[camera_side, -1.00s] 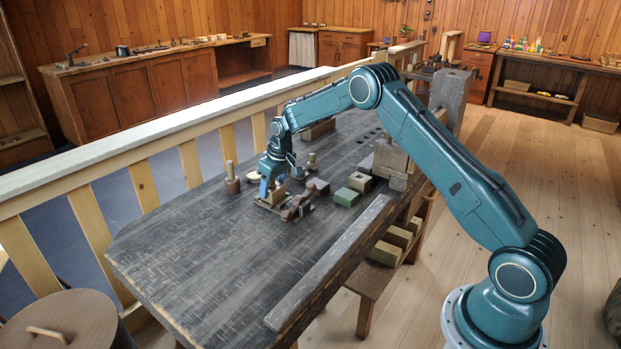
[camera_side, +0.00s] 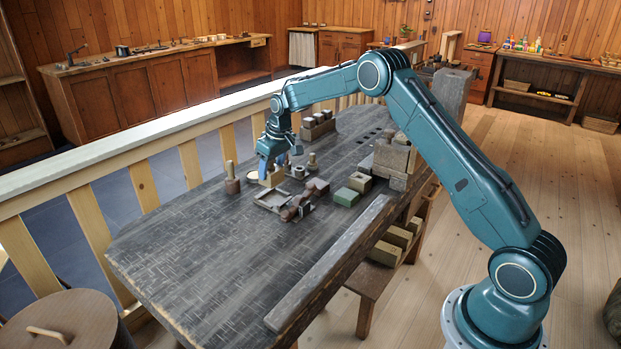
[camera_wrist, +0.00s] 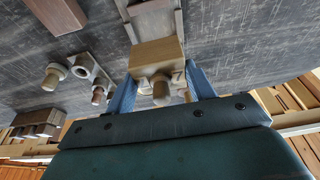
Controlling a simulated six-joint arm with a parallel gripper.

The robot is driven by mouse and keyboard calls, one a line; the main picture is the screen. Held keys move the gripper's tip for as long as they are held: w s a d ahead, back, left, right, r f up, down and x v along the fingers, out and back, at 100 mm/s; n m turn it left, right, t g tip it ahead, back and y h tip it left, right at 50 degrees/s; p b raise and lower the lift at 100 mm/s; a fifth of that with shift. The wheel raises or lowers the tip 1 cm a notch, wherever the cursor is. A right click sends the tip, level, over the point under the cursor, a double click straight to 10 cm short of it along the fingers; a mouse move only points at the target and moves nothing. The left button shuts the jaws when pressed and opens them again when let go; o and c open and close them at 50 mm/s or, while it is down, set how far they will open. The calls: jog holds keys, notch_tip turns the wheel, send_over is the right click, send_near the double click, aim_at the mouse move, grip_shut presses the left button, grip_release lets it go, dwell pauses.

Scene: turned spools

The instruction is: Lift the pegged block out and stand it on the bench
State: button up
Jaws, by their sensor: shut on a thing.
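The pegged block (camera_side: 272,179) is a pale wooden block. In the wrist view the block (camera_wrist: 156,56) shows a round peg pointing toward the camera. My gripper (camera_side: 271,171) is shut on it, with one blue finger on each side in the wrist view (camera_wrist: 160,76). The block hangs above and just behind a low, shallow wooden frame (camera_side: 262,205) on the dark bench (camera_side: 190,235). The frame looks empty in the side view. The block's underside is hidden.
Dark brown blocks (camera_side: 296,209) lie right of the frame. A green block (camera_side: 346,197) stands farther right. A brown block with an upright peg (camera_side: 232,186) stands to the left. Stacked blocks (camera_side: 391,156) stand at the right edge. The near left bench is clear.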

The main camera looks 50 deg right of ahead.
aim_at(275, 171)
notch_tip(275, 171, up, 14)
dwell(0.4)
dwell(0.6)
jog(key=s+a+n+y, duration=0.1)
jog(key=s+a+n, duration=0.15)
jog(key=s, duration=0.75)
jog(key=s+a+n, duration=0.2)
jog(key=s+a, duration=0.1)
jog(key=s, duration=0.8)
jog(key=f, duration=1.6)
jog(key=shift+w+a, duration=0.15)
jog(key=shift+w, duration=0.05)
jog(key=shift+f, duration=2.1)
jog(key=shift+f, duration=0.1)
